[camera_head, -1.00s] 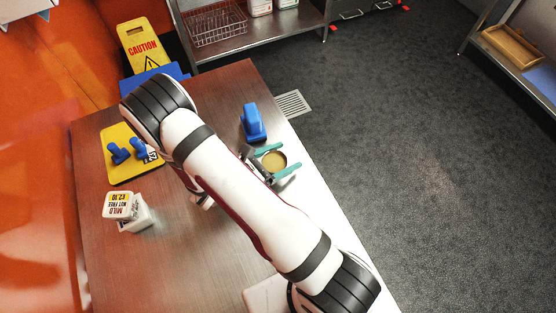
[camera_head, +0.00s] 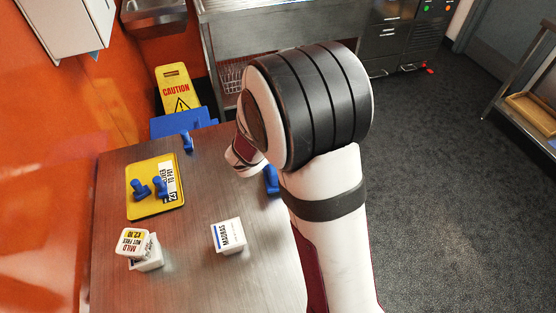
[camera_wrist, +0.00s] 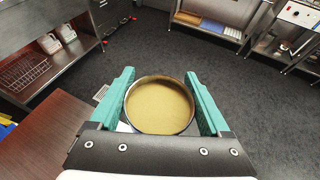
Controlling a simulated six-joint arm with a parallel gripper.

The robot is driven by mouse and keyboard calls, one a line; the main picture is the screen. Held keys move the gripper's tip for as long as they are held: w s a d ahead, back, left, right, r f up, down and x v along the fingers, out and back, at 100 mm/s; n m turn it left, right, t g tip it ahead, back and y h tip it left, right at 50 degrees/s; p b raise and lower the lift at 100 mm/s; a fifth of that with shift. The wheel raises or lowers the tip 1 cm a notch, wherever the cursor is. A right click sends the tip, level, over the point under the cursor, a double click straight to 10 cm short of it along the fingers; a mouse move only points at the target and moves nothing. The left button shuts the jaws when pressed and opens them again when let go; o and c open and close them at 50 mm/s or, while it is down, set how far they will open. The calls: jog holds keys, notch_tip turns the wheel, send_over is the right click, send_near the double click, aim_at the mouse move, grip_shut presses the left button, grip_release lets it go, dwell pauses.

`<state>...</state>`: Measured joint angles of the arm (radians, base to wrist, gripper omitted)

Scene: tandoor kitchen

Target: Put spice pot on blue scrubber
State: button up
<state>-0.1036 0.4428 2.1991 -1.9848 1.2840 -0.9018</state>
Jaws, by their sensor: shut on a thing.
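The spice pot (camera_wrist: 160,105) is round with a thin rim and full of yellow-brown powder. In the wrist view my gripper (camera_wrist: 162,100) has its teal fingers on both sides of the pot, shut on it. The pot looks upright, with dark floor behind it. In the head view my arm hides the gripper and the pot. The blue scrubber (camera_head: 271,180) shows only as a blue sliver beside my arm on the table's right side; the rest is hidden.
A yellow board (camera_head: 145,207) with blue pieces lies on the table's left. A small blue object (camera_head: 187,141) stands at the far edge. A white tub (camera_head: 134,242) labelled MILD and a white MADRAS box (camera_head: 229,237) stand nearer. A caution sign (camera_head: 180,90) stands beyond the table.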

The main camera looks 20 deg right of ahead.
jog(key=shift+w+a+f, duration=1.1)
jog(key=shift+a+f, duration=0.2)
jog(key=shift+f, duration=0.4)
jog(key=shift+w+a+f, duration=1.15)
jog(key=shift+a+f, duration=0.1)
jog(key=shift+f, duration=0.5)
jog(key=shift+w+a+f, duration=1.1)
jog(key=shift+a+f, duration=0.2)
jog(key=shift+f, duration=0.4)
jog(key=o, duration=1.2)
jog(key=shift+f, duration=0.1)
jog(key=shift+o, duration=0.2)
